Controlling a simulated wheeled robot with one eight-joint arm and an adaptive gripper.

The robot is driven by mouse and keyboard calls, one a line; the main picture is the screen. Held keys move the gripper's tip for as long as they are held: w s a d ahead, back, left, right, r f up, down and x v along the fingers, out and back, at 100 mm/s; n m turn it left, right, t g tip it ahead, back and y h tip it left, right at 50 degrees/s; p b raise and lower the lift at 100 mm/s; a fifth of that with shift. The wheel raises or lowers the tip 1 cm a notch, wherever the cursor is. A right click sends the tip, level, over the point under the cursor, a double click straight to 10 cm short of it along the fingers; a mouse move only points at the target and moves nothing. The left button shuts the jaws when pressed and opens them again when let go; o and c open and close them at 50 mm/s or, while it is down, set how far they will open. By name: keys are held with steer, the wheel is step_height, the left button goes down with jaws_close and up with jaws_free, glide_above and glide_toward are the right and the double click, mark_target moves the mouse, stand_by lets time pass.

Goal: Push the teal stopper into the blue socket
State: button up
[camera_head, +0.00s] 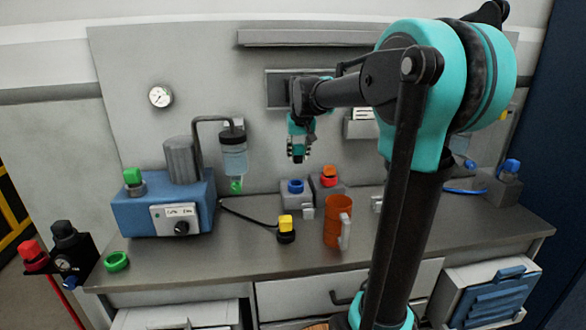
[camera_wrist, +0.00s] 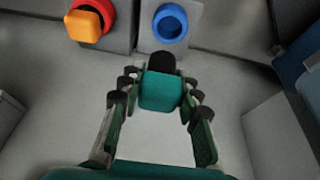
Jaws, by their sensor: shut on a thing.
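My gripper (camera_head: 298,152) is raised above the bench, in front of the grey back panel. In the wrist view my gripper (camera_wrist: 160,98) is shut on the teal stopper (camera_wrist: 160,90), which has a black end pointing toward the blue socket. The blue socket (camera_wrist: 171,23) is a round ring on a grey block at the top of the wrist view, apart from the stopper. In the head view the blue socket (camera_head: 295,186) sits on its block below my gripper. The stopper is hard to make out in the head view.
A red socket (camera_head: 329,171) with an orange piece (camera_wrist: 83,26) in it stands right of the blue one. An orange mug (camera_head: 338,221) and a yellow-topped button (camera_head: 286,224) stand in front. A blue machine (camera_head: 165,207) with a hanging bottle (camera_head: 233,157) is at left.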

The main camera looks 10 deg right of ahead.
mark_target(296, 161)
steer(key=shift+w+a, duration=0.15)
steer(key=shift+a, duration=0.05)
steer(key=shift+a+f, duration=0.1)
steer(key=shift+f, duration=1.75)
steer(key=shift+f, duration=0.2)
steer(key=shift+f, duration=2.3)
steer(key=shift+w, duration=0.1)
steer(key=shift+f, duration=0.1)
